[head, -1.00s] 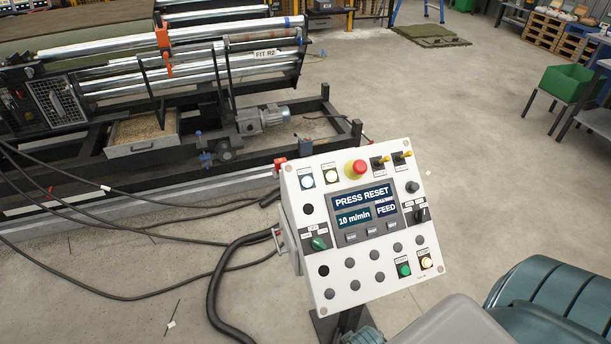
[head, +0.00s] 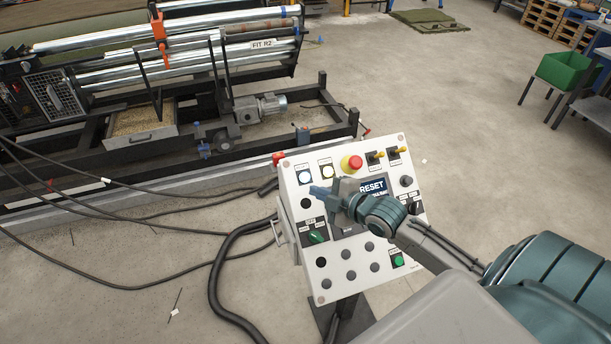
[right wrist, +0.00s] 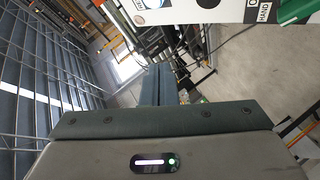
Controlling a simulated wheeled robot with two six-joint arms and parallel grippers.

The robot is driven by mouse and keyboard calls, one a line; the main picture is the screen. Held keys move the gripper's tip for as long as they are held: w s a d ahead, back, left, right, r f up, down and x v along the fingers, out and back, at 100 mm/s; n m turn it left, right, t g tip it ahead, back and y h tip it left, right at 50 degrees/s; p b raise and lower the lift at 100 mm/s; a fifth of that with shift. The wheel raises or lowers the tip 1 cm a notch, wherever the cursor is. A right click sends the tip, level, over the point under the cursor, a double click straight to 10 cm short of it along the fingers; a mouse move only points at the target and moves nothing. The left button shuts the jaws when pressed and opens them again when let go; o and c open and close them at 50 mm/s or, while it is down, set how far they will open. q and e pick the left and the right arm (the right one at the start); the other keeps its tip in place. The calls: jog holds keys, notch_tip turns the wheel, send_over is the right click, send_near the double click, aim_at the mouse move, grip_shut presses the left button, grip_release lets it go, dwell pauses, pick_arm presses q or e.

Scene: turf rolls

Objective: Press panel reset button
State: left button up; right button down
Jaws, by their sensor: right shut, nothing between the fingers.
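The white control panel (head: 335,285) stands tilted on a post. A green button (head: 398,261) is low on the right. Button labels are too small to read. My right gripper (head: 323,196) is shut and empty, over the panel's left middle; contact cannot be told. It also shows in the right wrist view (right wrist: 158,85).
A red emergency knob (head: 352,163) and two yellow-tipped toggles (head: 376,154) line the panel's top. A green selector (head: 316,237) is at its left. Black cables (head: 217,290) lie on the floor left of it. The roller machine (head: 240,70) stands behind.

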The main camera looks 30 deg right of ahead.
aim_at(305, 177)
jog(key=shift+n+t+y, duration=0.4)
jog(key=shift+n+t, duration=0.3)
jog(key=shift+n, duration=0.2)
jog(key=r, duration=0.1)
jog(key=w+d+r, duration=0.2)
jog(key=shift+w+r, duration=0.2)
jog(key=shift+r, duration=0.1)
jog(key=shift+f, duration=0.15)
jog(key=w+f+b, duration=0.1)
jog(key=f+b, duration=0.1)
jog(key=b, duration=0.1)
jog(key=w+f+b, duration=0.2)
jog(key=b, duration=0.1)
jog(key=w+d+f+b, duration=0.1)
jog(key=f+b, duration=0.1)
jog(key=b, duration=0.1)
jog(key=shift+w, duration=0.25)
jog(key=shift+w+d+f+b, duration=0.1)
jog(key=shift+w+f+b, duration=0.3)
jog(key=shift+b, duration=0.6)
jog(key=shift+w+r, duration=0.1)
jog(key=shift+r, duration=0.05)
jog(key=shift+w+f+b, duration=0.25)
jog(key=shift+f+b, duration=0.1)
jog(key=shift+b, duration=0.45)
